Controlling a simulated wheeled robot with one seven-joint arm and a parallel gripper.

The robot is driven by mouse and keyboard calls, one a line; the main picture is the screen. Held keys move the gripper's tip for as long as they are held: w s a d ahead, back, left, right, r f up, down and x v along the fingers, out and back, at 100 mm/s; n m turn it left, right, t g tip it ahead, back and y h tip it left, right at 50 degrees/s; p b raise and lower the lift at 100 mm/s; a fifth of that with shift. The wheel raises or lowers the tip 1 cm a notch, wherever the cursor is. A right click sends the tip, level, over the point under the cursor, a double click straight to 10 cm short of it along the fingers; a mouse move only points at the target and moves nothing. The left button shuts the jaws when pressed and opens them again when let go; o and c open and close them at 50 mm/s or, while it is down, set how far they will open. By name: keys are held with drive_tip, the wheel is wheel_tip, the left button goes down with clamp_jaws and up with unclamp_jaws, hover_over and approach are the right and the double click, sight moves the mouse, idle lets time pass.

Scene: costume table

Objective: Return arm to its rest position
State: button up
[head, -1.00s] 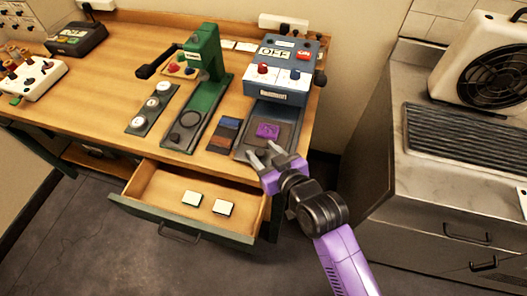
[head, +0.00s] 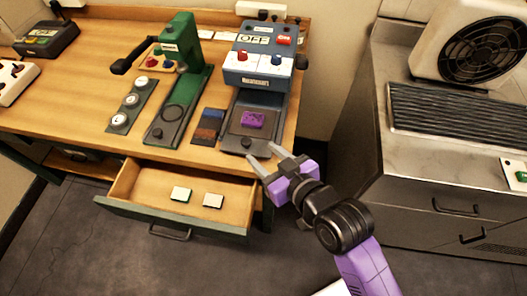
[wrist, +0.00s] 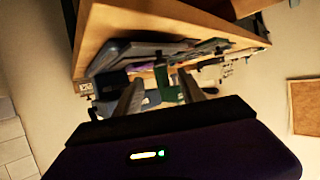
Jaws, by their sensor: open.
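My gripper (head: 264,157) is open and empty. In the head view it is in the air at the front right edge of the wooden table, below and right of the blue machine with the OFF sign. A purple piece (head: 252,120) lies on that machine's dark base plate, apart from my fingers. In the wrist view my two gripper fingers (wrist: 160,90) stand apart with nothing between them, and the table shows beyond them, turned on its side.
The drawer (head: 150,205) stands open below the table (head: 75,100), with two pale tiles inside. A green press (head: 180,75) stands left of the blue machine (head: 258,65). A metal counter (head: 400,150) with a fan unit (head: 470,45) stands at the right. Floor shows between them.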

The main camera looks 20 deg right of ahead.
wheel_tip(320, 180, up, 5)
drive_tip(key=d+m+t, duration=0.1)
drive_tip(key=t, duration=0.1)
drive_tip(key=s+d+h, duration=0.1)
drive_tip(key=s, duration=1.2)
drive_tip(key=s+d+h, duration=0.1)
drive_tip(key=s+d, duration=0.1)
drive_tip(key=s, duration=1.2)
drive_tip(key=shift+s+d+f+m+g, duration=0.3)
drive_tip(key=shift+f+m, duration=0.05)
drive_tip(key=shift+m, duration=0.05)
